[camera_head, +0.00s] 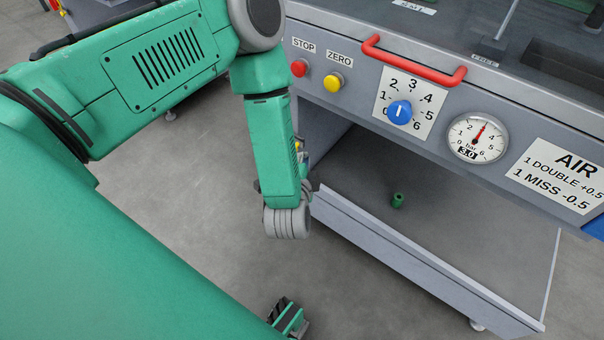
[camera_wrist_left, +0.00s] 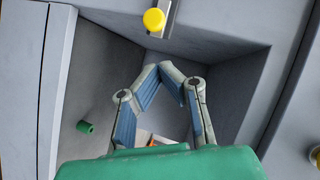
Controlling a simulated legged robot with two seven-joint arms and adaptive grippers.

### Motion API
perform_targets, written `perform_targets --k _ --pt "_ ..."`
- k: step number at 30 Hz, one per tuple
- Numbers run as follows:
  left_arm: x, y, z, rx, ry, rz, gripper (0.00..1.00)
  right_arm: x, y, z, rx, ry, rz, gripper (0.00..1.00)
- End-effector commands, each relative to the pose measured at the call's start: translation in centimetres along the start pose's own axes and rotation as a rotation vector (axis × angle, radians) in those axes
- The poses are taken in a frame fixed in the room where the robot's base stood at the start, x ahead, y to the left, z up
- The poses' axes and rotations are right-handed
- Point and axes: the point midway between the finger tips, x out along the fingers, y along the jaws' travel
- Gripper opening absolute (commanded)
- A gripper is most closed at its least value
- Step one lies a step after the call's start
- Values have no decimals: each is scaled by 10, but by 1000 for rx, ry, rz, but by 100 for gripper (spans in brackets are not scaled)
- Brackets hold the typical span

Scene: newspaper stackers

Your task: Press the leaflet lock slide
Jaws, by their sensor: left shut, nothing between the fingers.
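In the left wrist view, a round yellow knob (camera_wrist_left: 154,20) sits on a narrow grey metal strip (camera_wrist_left: 170,22) at the top of the recess. It may be the leaflet lock slide; no label shows on it. My left gripper (camera_wrist_left: 161,68) is shut and empty, its blue-padded fingers meeting at the tips just below the knob in the picture. I cannot tell whether they touch it. In the head view my left forearm and wrist hide most of the gripper, and only a small yellow spot (camera_head: 298,146) shows behind the wrist. My right gripper is not in view.
The front panel holds a red STOP button (camera_head: 299,68), a yellow ZERO button (camera_head: 333,82), a red handle (camera_head: 412,60), a blue dial knob (camera_head: 400,112) and a gauge (camera_head: 477,138). A green cylinder (camera_head: 397,200) stands on the otherwise bare lower shelf (camera_head: 455,235).

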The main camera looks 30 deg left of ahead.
Motion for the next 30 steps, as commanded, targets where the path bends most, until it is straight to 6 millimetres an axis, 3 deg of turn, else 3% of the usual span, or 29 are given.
perform_targets --k 3,12,23,30 --pt "22 2 6 -1 -3 -2 0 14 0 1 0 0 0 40" --pt "41 1 26 -1 2 1 0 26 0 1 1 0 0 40" --pt "42 0 27 0 2 1 0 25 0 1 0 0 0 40" --pt "56 -17 51 3 3 -2 0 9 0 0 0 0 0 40"
